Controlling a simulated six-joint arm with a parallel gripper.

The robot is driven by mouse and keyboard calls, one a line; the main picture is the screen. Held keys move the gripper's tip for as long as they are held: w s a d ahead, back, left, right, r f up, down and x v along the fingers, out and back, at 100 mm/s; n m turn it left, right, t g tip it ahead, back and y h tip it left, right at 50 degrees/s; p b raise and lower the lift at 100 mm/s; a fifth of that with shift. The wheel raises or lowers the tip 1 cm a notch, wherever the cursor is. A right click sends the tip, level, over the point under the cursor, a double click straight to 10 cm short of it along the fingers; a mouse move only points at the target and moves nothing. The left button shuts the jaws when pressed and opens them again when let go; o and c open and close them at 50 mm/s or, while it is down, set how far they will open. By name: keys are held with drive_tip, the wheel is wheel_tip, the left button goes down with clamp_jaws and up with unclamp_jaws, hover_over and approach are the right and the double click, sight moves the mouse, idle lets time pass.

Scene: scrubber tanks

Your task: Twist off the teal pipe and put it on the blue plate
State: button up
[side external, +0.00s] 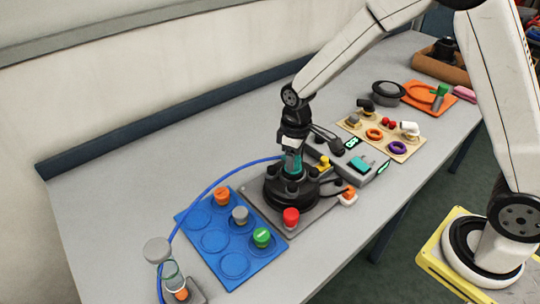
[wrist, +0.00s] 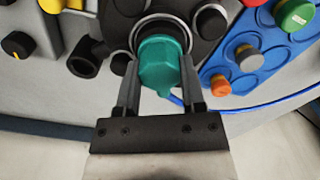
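The teal pipe (side external: 292,162) stands in a round black housing (side external: 290,190) on a grey base. In the wrist view, the teal pipe (wrist: 162,66) shows as a faceted teal end in the housing's round socket. My gripper (wrist: 160,70) points down at it, one finger on each side, both flush against its sides. In the side view, my gripper (side external: 293,152) covers the pipe's upper part. The blue plate (side external: 215,241) lies to the left of the housing, with round recesses and orange, grey and green caps on it. The blue plate (wrist: 268,78) is at right in the wrist view.
A red knob (side external: 291,217) sits at the front of the housing's base. A blue hose (side external: 205,190) arcs over the plate to a glass tube (side external: 168,268). A grey device (side external: 358,162) and a tray of rings (side external: 383,140) stand to the right. The plate's front recesses are empty.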

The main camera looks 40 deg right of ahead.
clamp_jaws()
drive_tip(key=shift+r, duration=1.25)
idle(0.9)
drive_tip(key=shift+r, duration=2.3)
